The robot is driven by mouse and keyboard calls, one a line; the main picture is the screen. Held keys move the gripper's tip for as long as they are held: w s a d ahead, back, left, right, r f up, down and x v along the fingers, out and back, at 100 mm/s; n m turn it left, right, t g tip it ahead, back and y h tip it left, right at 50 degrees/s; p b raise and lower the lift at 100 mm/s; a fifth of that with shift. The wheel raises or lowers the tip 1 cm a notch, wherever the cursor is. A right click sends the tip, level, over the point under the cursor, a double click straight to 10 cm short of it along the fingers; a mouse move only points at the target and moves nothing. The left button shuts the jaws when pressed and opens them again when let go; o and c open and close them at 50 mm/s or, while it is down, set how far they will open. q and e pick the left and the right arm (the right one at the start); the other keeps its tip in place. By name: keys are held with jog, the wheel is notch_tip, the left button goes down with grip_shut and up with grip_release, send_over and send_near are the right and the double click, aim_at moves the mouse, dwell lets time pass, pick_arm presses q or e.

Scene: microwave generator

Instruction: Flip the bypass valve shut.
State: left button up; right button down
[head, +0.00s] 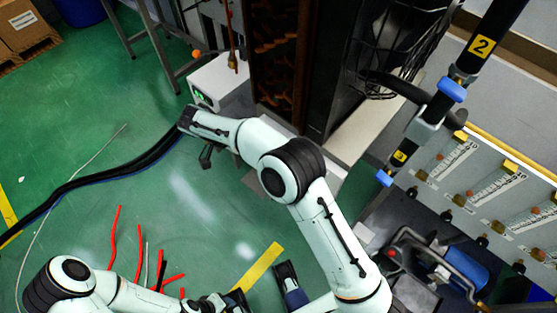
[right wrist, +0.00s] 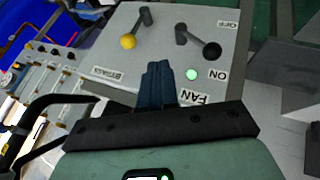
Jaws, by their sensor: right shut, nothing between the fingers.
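The bypass valve lever (right wrist: 132,36) shows in the right wrist view, with a yellow ball at its end, on a light grey panel (right wrist: 178,50). An upside-down BYPASS label (right wrist: 107,73) is beside it. My right gripper (right wrist: 158,70) is shut and empty, its blue-grey fingers pointing at the panel just below the yellow ball, apart from it in the picture. In the head view my right arm reaches to the white box (head: 217,82); the fingertips are not clear there. My left gripper (head: 213,303) is at the bottom edge, partly cut off, its jaws unclear.
A second lever with a black ball (right wrist: 211,51) sits right of the bypass lever, with ON, OFF and FAN labels and a lit green lamp (right wrist: 192,74). Black cables (head: 95,175) and red pieces (head: 113,235) lie on the green floor. A dark cabinet (head: 275,60) stands beside the box.

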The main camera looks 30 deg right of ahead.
jog(key=shift+s, duration=0.15)
jog(key=s+d+f+b, duration=0.1)
jog(key=s+d+f, duration=0.4)
jog(key=d+f, duration=0.2)
jog(key=shift+d+f, duration=0.4)
jog(key=shift+d, duration=0.1)
dwell(0.5)
